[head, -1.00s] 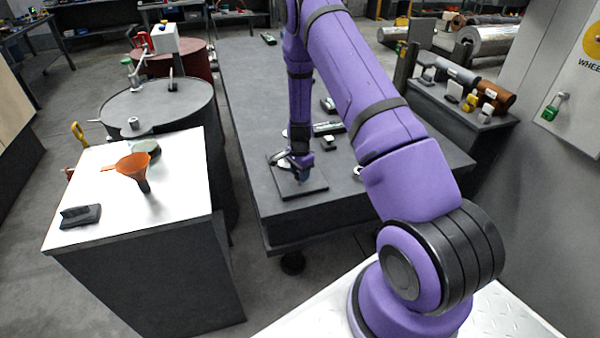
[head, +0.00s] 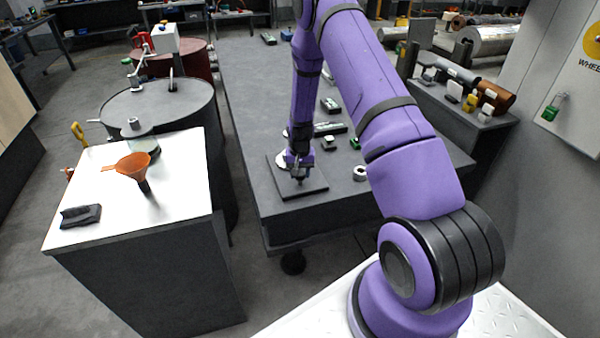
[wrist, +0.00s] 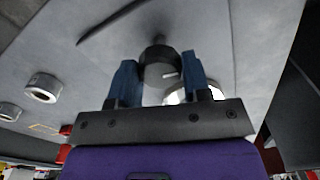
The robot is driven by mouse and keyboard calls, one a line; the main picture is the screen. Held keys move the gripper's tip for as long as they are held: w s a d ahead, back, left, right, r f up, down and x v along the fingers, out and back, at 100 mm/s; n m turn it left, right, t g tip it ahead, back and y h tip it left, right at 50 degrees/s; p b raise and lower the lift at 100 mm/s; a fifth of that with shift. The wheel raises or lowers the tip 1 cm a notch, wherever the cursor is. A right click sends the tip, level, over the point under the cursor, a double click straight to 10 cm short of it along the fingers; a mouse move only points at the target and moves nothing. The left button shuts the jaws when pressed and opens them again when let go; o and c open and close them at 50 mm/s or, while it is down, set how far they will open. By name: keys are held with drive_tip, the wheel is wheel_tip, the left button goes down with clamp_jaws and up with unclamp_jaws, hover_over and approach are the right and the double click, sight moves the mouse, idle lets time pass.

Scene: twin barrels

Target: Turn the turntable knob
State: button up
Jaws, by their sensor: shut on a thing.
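A dark square plate (head: 318,189) lies flat near the front edge of the long grey table. My gripper (head: 298,178) points down over it. In the wrist view, the two blue fingers of my gripper (wrist: 160,72) stand on either side of a dark round knob (wrist: 158,55), shut on it. A pale round surface shows around and below the knob, partly hidden by the fingers and the gripper body. In the head view the knob is hidden by the gripper.
A white-topped cabinet (head: 185,205) with an orange funnel (head: 134,166) and a dark block (head: 80,216) stands left. Small dark devices (head: 330,128) and a metal ring (head: 360,173) lie on the grey table (head: 250,80). Drums (head: 160,105) stand behind the cabinet.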

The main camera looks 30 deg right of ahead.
drive_tip(key=n, duration=0.4)
drive_tip(key=shift+n, duration=2.2)
drive_tip(key=o, duration=0.9)
drive_tip(key=shift+o, duration=0.2)
wheel_tip(320, 180, up, 11)
drive_tip(key=shift+f, duration=0.1)
